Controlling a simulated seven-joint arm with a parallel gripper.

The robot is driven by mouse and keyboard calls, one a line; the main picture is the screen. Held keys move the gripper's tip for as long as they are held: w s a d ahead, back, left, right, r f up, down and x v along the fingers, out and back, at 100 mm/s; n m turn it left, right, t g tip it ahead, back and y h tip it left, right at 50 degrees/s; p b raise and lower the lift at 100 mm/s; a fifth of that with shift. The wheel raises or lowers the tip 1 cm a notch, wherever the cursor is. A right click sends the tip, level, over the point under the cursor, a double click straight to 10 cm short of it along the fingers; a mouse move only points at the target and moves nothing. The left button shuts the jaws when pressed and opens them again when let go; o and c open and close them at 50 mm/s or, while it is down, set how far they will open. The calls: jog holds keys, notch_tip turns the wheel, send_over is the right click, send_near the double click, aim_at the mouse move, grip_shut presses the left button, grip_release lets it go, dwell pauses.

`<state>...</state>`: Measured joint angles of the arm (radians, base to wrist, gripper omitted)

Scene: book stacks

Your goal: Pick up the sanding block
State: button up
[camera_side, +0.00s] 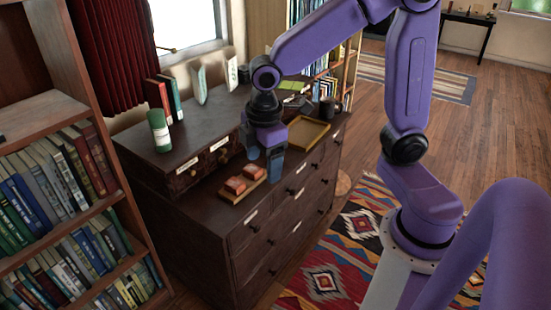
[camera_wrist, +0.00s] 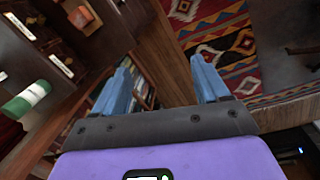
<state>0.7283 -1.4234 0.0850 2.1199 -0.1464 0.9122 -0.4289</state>
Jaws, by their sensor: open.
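Two reddish-brown blocks (camera_side: 235,186) lie on a small light wooden board on the dark dresser; either may be the sanding block, but I cannot tell for sure. One such block also shows at the top left of the wrist view (camera_wrist: 80,16). My gripper (camera_side: 264,157) has its blue fingers apart, above and a little behind and to the right of the blocks, with nothing between them. In the wrist view, the open fingers (camera_wrist: 161,68) point past the dresser's edge, with the block off to their left.
The dark dresser (camera_side: 215,213) has a raised back part with small drawers. A bookcase (camera_side: 101,207) stands at left; a patterned rug (camera_side: 335,277) covers the floor.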

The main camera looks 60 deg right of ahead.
jog(key=w+d+f+n+h, duration=0.1)
jog(key=w+d+f, duration=0.2)
jog(key=w+d, duration=0.6)
jog(key=w+d+f+n+h, duration=0.1)
jog(key=w+d+f, duration=0.35)
jog(key=w, duration=0.85)
jog(key=w+d+f+n+g+h, duration=0.1)
jog(key=w+d+f, duration=0.15)
jog(key=d, duration=0.65)
jog(key=w+d+f+g+h, duration=0.1)
jog(key=d+f, duration=0.3)
jog(key=d, duration=0.6)
jog(key=x, duration=1.1)
jog(key=shift+w+f, duration=0.2)
jog(key=shift+f, duration=0.3)
jog(key=shift+a+x, duration=0.2)
jog(key=shift+x, duration=2.7)
jog(key=shift+f, duration=0.1)
jog(key=c, duration=1.2)
jog(key=shift+o, duration=0.2)
